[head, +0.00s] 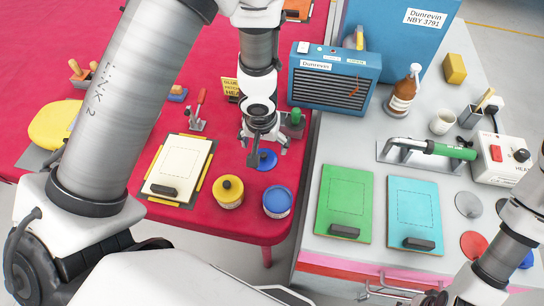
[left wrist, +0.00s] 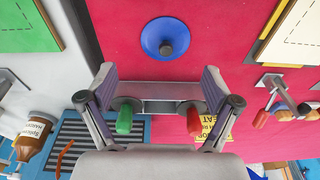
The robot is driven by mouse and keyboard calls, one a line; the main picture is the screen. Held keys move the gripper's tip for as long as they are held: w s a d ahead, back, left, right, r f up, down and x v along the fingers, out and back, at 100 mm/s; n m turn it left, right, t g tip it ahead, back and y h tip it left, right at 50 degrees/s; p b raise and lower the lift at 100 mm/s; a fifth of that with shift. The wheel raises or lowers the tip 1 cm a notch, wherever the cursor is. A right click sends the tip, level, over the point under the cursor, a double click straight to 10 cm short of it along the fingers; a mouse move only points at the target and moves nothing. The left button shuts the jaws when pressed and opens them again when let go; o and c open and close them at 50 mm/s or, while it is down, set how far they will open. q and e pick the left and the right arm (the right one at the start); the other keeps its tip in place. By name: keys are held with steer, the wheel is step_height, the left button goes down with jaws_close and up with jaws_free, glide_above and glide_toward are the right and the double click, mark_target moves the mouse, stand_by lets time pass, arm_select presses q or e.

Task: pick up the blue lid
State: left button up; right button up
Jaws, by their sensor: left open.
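The blue lid (head: 267,161) is a round disc lying on the red table. In the left wrist view the lid (left wrist: 152,46) shows whole, with a grey knob at its middle. My left gripper (head: 264,149) points down just above and behind the lid in the head view and covers part of it. In the left wrist view the gripper (left wrist: 160,85) is open, its fingers apart with nothing between them, and the lid lies beyond the fingertips. I cannot make out my right gripper; only part of the right arm shows at the lower right.
A yellow-lidded can (head: 229,192) and a blue can (head: 277,203) stand near the red table's front edge. A cream board (head: 178,168) lies left. A blue heater box (head: 335,80) stands behind right.

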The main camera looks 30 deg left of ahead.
mark_target(263, 156)
arm_select(q)
steer(key=f+b, duration=0.1)
steer(key=a+f+b, duration=0.1)
steer(key=f, duration=0.1)
steer(key=f+b, duration=0.1)
steer(key=f, duration=0.1)
steer(key=shift+w+a+f, duration=0.1)
steer(key=shift+w+a, duration=0.3)
steer(key=f+b, duration=0.1)
steer(key=w+f+b, duration=0.1)
steer(key=shift+d+f+b, duration=0.3)
steer(key=shift+f, duration=0.05)
steer(key=shift+s+a+r, duration=0.1)
steer(key=shift+a+r, duration=0.05)
steer(key=c, duration=1)
steer(key=shift+s, duration=0.2)
jaws_close()
arm_select(e)
steer(key=f, duration=0.6)
steer(key=shift+s+a, duration=0.2)
steer(key=shift+a, duration=0.2)
